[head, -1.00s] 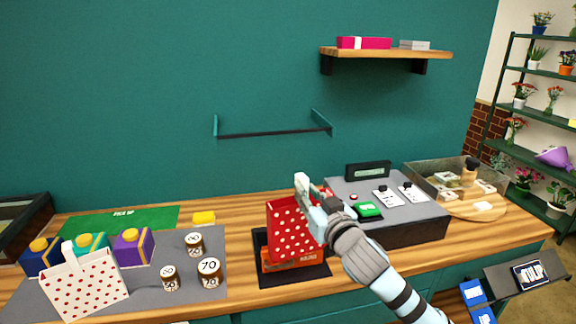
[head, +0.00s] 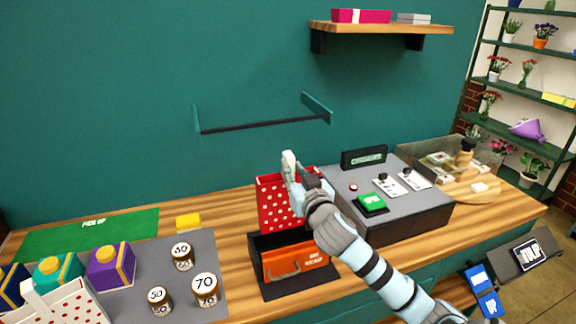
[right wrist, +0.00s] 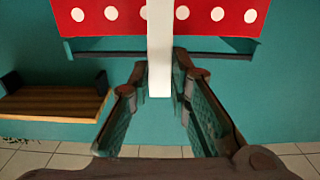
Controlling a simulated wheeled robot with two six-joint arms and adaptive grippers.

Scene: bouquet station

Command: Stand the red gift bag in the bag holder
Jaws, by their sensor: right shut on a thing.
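The red gift bag with white dots (head: 272,205) hangs upright from my right gripper (head: 291,172). My right gripper is shut on its white handle, which shows as a pale strip between the fingers in the right wrist view (right wrist: 160,60). The bag holder (head: 262,272) is a dark open box with an orange front, on the counter just below the bag in the head view. The bag's lower edge appears at the holder's back rim; I cannot tell whether it is above or behind it. The holder's visible interior looks empty. My left gripper is not in view.
A grey console (head: 415,215) with a green pad stands close right of the holder. A grey mat (head: 205,300) at left carries several numbered jars, gift boxes and a white dotted bag (head: 60,305). A wall rail (head: 265,125) is behind. Bare counter lies left of the bag.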

